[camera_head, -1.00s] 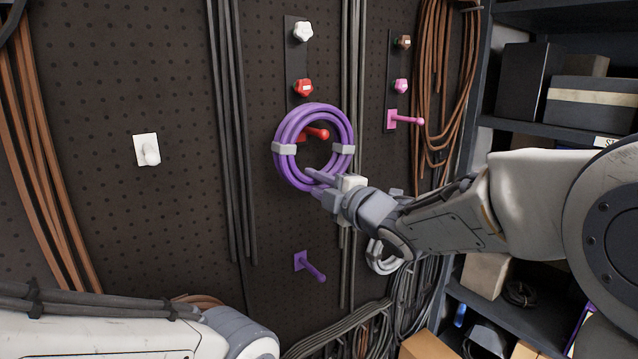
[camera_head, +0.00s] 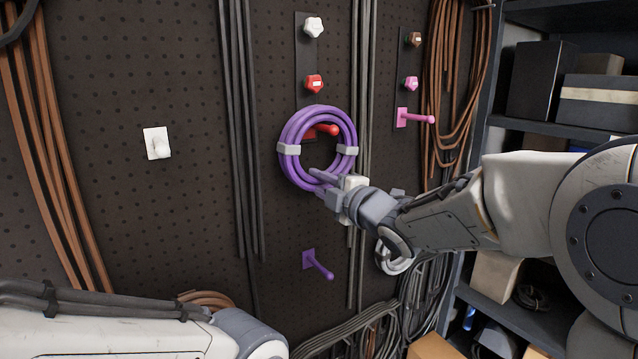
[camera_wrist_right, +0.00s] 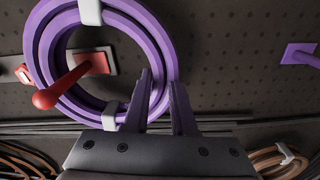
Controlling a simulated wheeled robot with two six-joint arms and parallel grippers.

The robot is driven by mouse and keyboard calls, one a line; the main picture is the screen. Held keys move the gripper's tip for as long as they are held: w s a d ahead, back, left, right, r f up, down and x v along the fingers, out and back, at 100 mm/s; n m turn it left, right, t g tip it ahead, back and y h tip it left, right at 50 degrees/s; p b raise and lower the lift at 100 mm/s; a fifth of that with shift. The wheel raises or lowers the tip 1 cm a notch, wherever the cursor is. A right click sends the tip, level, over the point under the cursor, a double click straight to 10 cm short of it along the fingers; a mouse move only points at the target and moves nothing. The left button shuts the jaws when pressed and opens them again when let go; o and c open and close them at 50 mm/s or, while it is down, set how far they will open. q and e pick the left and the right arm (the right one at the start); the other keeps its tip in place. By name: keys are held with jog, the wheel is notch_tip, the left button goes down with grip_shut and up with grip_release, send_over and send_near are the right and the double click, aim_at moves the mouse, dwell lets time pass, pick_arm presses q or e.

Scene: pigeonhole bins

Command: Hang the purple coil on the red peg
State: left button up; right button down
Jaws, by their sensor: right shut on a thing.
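The purple coil (camera_head: 318,113) with pale grey bands is upright in front of the pegboard, around the red peg (camera_head: 332,130). The peg shows within the ring, in its upper part. In the right wrist view the red peg (camera_wrist_right: 46,98) comes out through the opening of the coil (camera_wrist_right: 160,30), and its round tip overlaps the coil's left side. My right gripper (camera_head: 322,182) is shut on the coil's lower edge; its fingers (camera_wrist_right: 160,95) also show in the right wrist view. My left gripper is out of view; only my left arm shows at lower left.
A red knob (camera_head: 314,84) and a white knob (camera_head: 313,27) sit above. A purple peg (camera_head: 318,264) is below and a pink peg (camera_head: 416,117) to the right. Dark cables (camera_head: 240,150) hang left of the coil. Shelves with boxes (camera_head: 600,100) stand at right.

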jog(key=shift+r, duration=0.1)
jog(key=shift+c, duration=1.7)
grip_release()
jog(key=shift+s+d, duration=0.1)
jog(key=shift+b+v, duration=0.4)
jog(key=shift+v, duration=0.8)
jog(key=shift+b+v, duration=0.3)
jog(key=shift+v, duration=1.9)
